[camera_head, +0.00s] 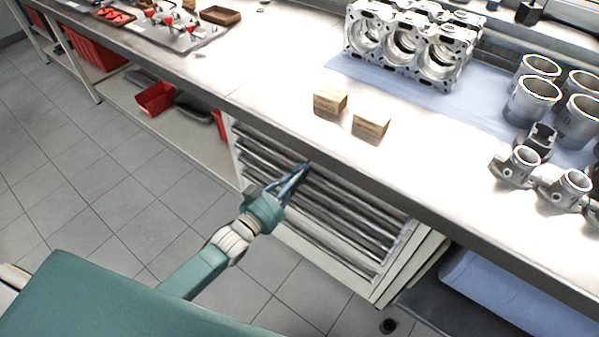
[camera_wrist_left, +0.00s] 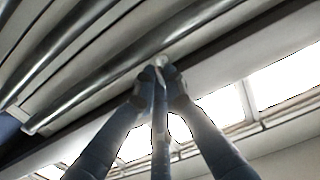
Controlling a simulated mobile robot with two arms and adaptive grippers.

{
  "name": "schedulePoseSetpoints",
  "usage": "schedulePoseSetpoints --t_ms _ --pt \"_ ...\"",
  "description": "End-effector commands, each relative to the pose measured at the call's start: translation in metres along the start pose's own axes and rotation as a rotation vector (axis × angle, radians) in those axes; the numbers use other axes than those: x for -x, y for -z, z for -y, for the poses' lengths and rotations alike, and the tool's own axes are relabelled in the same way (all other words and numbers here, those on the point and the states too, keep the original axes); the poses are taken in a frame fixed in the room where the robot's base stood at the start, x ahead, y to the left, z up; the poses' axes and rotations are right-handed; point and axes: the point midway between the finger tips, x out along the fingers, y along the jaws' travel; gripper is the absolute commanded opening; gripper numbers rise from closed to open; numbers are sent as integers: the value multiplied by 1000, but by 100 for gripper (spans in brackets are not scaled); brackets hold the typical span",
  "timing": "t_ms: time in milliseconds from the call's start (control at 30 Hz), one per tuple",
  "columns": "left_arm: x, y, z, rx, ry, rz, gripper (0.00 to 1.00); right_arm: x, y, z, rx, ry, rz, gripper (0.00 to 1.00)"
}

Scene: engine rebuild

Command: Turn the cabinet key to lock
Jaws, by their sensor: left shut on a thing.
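The cabinet (camera_head: 330,205) is a white drawer unit with long metal handles, under the workbench. My left gripper (camera_head: 304,168) reaches the upper part of its front, just below the bench edge. In the left wrist view the gripper's two fingertips (camera_wrist_left: 161,86) close on a small, light metal piece, the key (camera_wrist_left: 161,61), at the cabinet front. The fingers hide most of the key, and its turn angle cannot be made out. My right gripper is not in view.
The workbench (camera_head: 290,82) overhangs just above the gripper. On it are two small boxes (camera_head: 330,102), an engine block (camera_head: 410,45) on a blue mat, and several metal cylinders (camera_head: 533,98). A red bin (camera_head: 155,97) sits on the lower shelf at left.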

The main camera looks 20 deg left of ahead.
Motion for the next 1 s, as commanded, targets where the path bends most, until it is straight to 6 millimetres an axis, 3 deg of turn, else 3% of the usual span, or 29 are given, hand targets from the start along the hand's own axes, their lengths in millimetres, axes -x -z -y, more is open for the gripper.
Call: schedulePoseSetpoints --t_ms 167,200,267,667,1000 --pt "1 -1 0 0 0 3 0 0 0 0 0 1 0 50" --pt "1 -1 0 0 0 3 18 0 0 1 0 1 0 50" --pt "0 -1 0 0 0 3 29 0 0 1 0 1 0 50" --pt "8 -1 0 1 0 2 29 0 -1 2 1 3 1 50" --pt "74 -2 0 1 -1 5 29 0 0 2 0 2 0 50"
